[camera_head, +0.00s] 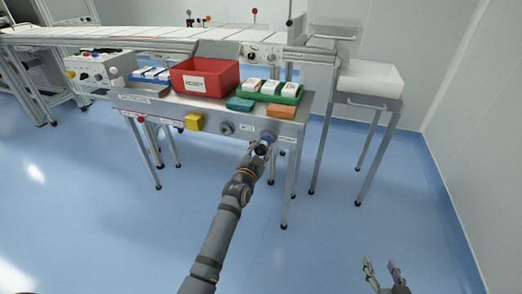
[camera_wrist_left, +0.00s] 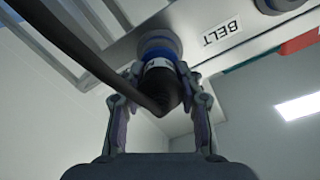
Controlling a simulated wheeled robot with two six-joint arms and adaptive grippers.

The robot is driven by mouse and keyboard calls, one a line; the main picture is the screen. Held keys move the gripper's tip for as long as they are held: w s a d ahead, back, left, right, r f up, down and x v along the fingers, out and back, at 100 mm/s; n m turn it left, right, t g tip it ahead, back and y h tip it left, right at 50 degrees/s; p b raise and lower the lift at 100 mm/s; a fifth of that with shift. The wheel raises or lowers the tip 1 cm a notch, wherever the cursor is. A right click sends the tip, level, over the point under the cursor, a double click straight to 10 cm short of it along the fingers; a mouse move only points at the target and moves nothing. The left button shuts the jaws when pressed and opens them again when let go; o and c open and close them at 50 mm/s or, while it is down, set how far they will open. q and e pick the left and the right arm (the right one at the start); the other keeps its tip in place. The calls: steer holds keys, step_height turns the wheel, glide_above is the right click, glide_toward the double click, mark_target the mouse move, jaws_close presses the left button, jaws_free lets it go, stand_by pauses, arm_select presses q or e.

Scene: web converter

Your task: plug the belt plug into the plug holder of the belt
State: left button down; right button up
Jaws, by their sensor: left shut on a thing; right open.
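The black belt plug (camera_wrist_left: 162,88) is between the two fingers of my left gripper (camera_wrist_left: 160,95), with a thick black cable running from it to the upper left. The plug's front end is lined up with the blue-ringed plug holder (camera_wrist_left: 158,46) beside the label reading BELT (camera_wrist_left: 222,32). It appears to meet the holder; how deep it sits cannot be told. In the head view my left gripper (camera_head: 260,150) is at the front panel's right end, just below the blue holder (camera_head: 268,136). My right gripper (camera_head: 382,272) is open and empty at the lower right, far from the panel.
The bench (camera_head: 165,104) holds a red bin (camera_head: 205,92), a green tray (camera_head: 292,100), and teal and orange blocks. A yellow box (camera_head: 194,122) and a grey round socket (camera_head: 226,129) are on its front panel. A white-topped stand (camera_head: 370,80) is at right. The blue floor in front is clear.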

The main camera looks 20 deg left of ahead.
arm_select(q)
steer(key=shift+w, duration=0.8)
steer(key=c, duration=0.8)
jaws_free()
steer(key=shift+s, duration=0.1)
steer(key=s, duration=1.2)
steer(key=shift+a, duration=0.2)
steer(key=shift+w, duration=0.1)
